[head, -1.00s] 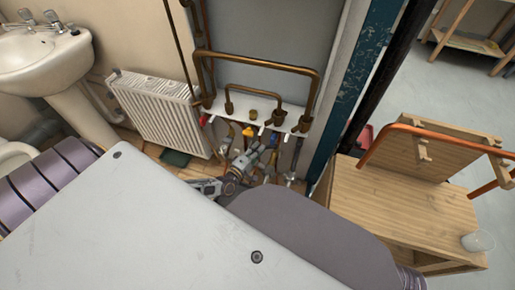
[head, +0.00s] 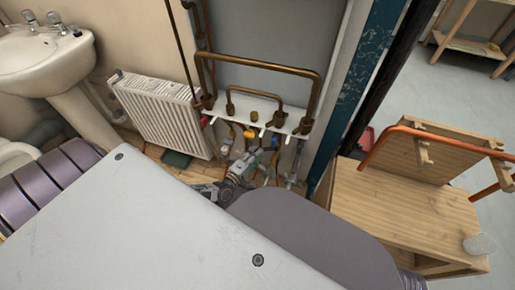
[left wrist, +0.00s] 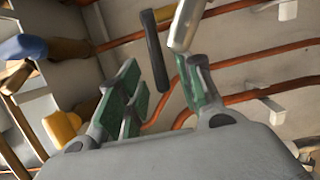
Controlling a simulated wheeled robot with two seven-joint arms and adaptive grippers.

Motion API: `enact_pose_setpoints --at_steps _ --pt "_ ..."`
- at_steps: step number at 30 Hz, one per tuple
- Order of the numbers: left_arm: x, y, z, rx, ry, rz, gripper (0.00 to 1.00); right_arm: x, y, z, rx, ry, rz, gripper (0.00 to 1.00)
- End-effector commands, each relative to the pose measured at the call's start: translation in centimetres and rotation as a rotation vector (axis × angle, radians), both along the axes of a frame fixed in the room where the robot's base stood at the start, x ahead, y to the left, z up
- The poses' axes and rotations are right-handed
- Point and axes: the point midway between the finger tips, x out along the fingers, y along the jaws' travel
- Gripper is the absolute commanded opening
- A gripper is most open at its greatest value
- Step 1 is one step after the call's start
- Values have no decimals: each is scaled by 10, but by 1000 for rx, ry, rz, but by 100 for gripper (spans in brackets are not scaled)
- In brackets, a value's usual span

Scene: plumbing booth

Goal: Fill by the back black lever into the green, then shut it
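My left gripper (head: 260,157) reaches down among the pipes and valves below the white shelf. In the left wrist view its green-padded fingers (left wrist: 160,72) are apart. A black lever (left wrist: 154,62) shows in the gap between them; I cannot tell whether either finger touches it. A chrome cylinder (left wrist: 187,22) is just beyond the right finger. In the head view the lever cannot be made out behind the gripper. A dark green flat thing (head: 176,159) lies on the floor by the radiator; its inside is too small to see. My right gripper is out of view.
Copper pipes (head: 310,98) rise from the white shelf (head: 226,112). A radiator (head: 155,115) and a basin (head: 45,55) stand left. Red pipes (left wrist: 250,94) run close beyond the fingers. A wooden bench (head: 395,212) with a clear cup (head: 480,244) stands right.

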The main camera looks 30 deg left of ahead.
Motion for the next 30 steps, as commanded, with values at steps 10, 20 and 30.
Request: enact_pose_setpoints --at_steps 10,20,30 --pt "-33 3 -1 1 2 -1 36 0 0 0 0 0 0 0" --pt "-64 5 -1 0 2 -1 36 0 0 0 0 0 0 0" --pt "-91 7 0 0 1 -1 36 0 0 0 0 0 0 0"
